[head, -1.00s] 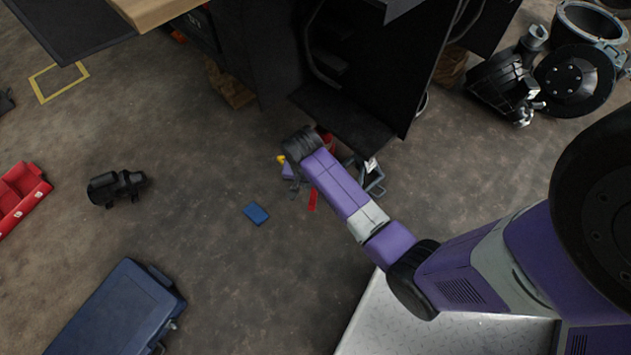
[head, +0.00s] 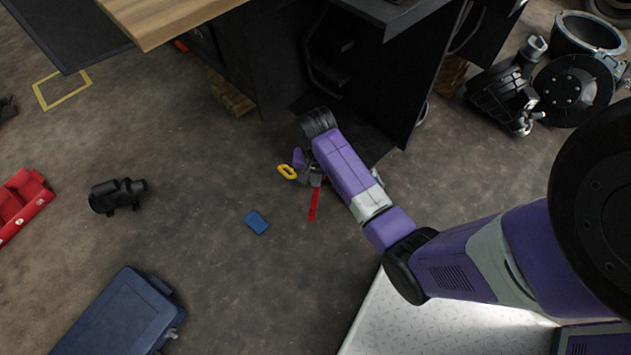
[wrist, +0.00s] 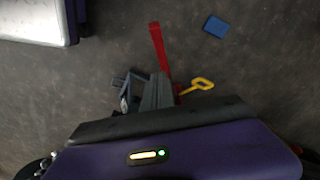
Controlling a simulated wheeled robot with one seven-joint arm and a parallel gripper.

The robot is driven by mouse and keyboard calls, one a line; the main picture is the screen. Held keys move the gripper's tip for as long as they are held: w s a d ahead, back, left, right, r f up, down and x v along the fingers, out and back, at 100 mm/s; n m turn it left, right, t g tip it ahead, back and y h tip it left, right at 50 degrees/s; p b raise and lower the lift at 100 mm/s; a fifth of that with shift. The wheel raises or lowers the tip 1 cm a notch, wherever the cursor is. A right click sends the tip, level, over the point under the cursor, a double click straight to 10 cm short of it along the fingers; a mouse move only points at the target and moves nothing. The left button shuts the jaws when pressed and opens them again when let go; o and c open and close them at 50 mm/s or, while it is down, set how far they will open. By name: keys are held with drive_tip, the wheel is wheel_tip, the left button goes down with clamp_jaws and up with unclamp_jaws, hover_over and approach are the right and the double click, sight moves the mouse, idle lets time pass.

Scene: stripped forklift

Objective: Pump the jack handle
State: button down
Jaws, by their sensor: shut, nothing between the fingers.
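The red jack handle (head: 313,205) points toward the bottom of the head view, beside my wrist. In the wrist view the red bar (wrist: 158,45) runs upward from the centre. My gripper (wrist: 157,80) shows as grey fingers, shut with nothing held, close to the bar's lower end; I cannot tell whether they touch it. A yellow loop handle (head: 287,172) lies left of the bar in the head view, and right of it in the wrist view (wrist: 198,86). The jack's body is mostly hidden behind my arm and hand.
The dark forklift body (head: 350,75) rises just behind my wrist. A small blue block (head: 257,222) lies on the floor nearby. A black part (head: 118,195), a blue case (head: 120,315) and a red tray (head: 22,200) are at left. The floor between is free.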

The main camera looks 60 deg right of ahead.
drive_tip(key=b, duration=0.4)
hover_over(315, 207)
drive_tip(key=d, duration=0.1)
drive_tip(key=f, duration=0.9)
drive_tip(key=shift+w+f, duration=0.2)
drive_tip(key=shift+f, duration=0.05)
drive_tip(key=shift+s+a+f, duration=0.2)
drive_tip(key=shift+a+f, duration=0.3)
drive_tip(key=shift+f, duration=0.1)
